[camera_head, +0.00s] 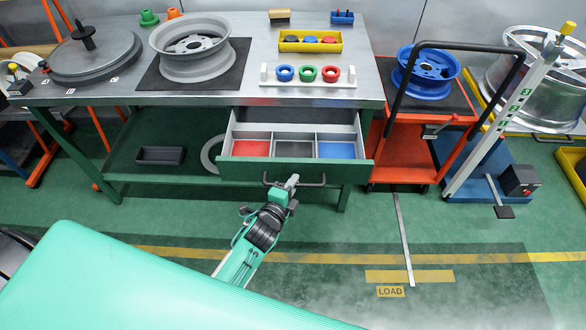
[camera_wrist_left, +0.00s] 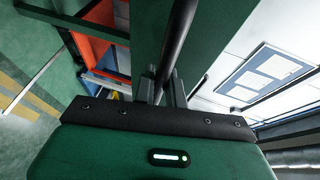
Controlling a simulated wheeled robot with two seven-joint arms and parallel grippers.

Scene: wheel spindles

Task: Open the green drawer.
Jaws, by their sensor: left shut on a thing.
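The green drawer (camera_head: 232,172) under the metal workbench stands pulled out, its inside showing. It holds red, grey and blue compartments at the front and a dark section behind. Its dark bar handle (camera_head: 318,183) is on the front face. My left gripper (camera_head: 291,183) is at the handle, shut on it left of its right end. In the left wrist view the dark handle bar (camera_wrist_left: 178,38) runs between the two fingers (camera_wrist_left: 162,92), in front of the green drawer face (camera_wrist_left: 215,40). My right gripper is not in view.
The workbench (camera_head: 215,95) carries a grey wheel rim (camera_head: 190,62) and a yellow tray (camera_head: 283,44). A red cart (camera_head: 400,150) with a blue wheel (camera_head: 425,68) stands close to the drawer's right. The floor in front of the drawer is mostly clear.

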